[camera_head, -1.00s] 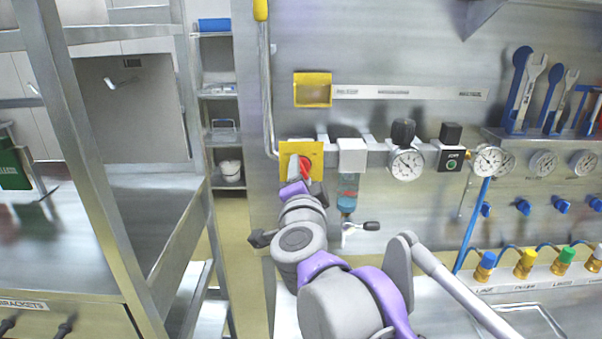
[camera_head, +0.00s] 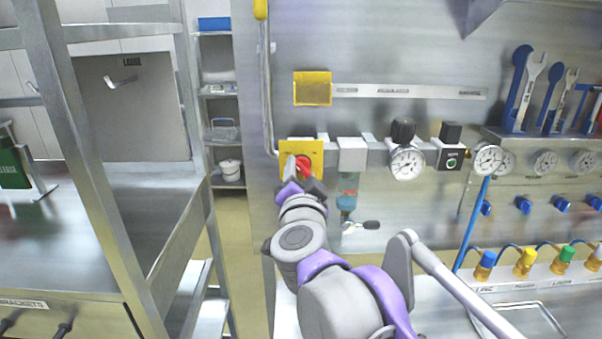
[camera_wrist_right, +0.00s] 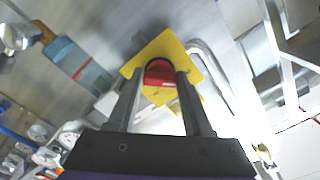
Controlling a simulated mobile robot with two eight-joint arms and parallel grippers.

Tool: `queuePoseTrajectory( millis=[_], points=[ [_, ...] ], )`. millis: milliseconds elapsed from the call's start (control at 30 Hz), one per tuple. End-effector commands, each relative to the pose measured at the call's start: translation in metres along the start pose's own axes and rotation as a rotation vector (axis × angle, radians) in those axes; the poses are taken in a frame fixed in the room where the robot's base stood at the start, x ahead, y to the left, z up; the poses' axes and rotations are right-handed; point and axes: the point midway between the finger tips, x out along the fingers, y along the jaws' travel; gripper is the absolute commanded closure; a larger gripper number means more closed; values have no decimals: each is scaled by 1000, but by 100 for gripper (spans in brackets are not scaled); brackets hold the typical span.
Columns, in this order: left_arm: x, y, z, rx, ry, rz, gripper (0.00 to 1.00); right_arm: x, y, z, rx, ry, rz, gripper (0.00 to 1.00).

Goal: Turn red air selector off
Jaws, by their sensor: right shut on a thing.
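The red air selector (camera_head: 304,164) is a red knob on a yellow plate (camera_head: 288,148) on the metal wall panel. In the right wrist view the red knob (camera_wrist_right: 160,73) sits between the two fingers, in front of the yellow plate (camera_wrist_right: 168,45). My right gripper (camera_head: 296,170) reaches up to the knob and is shut on it, partly covering it in the head view; the wrist view shows the gripper (camera_wrist_right: 161,88) from behind. My left gripper is not in view.
Right of the selector are a white regulator block (camera_head: 352,153) with a blue bowl (camera_head: 347,187) and a pressure gauge (camera_head: 407,162). A silver pipe (camera_head: 267,95) runs down at its left. A yellow holder (camera_head: 312,88) is above. Steel shelving stands at the left.

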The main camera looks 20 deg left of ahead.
Motion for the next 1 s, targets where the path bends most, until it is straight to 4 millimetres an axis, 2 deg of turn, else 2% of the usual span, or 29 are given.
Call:
queuePoseTrajectory(
  millis=[133, 167, 300, 667, 767, 1000],
  points=[
    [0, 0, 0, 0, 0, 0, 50, 0, 0, 1, -1, -1, 0, 100],
    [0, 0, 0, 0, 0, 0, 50, 0, 0, 1, -1, -1, 0, 44],
    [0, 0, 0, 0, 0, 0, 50, 0, 0, 0, 0, -1, 0, 19],
    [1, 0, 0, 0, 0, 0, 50, -5, 0, 0, 1, -1, -1, 19],
    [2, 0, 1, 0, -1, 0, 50, -16, 0, 1, 2, -1, -1, 19],
    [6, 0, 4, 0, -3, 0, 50, -64, 0, 1, 3, -3, -2, 19]
  ],
)
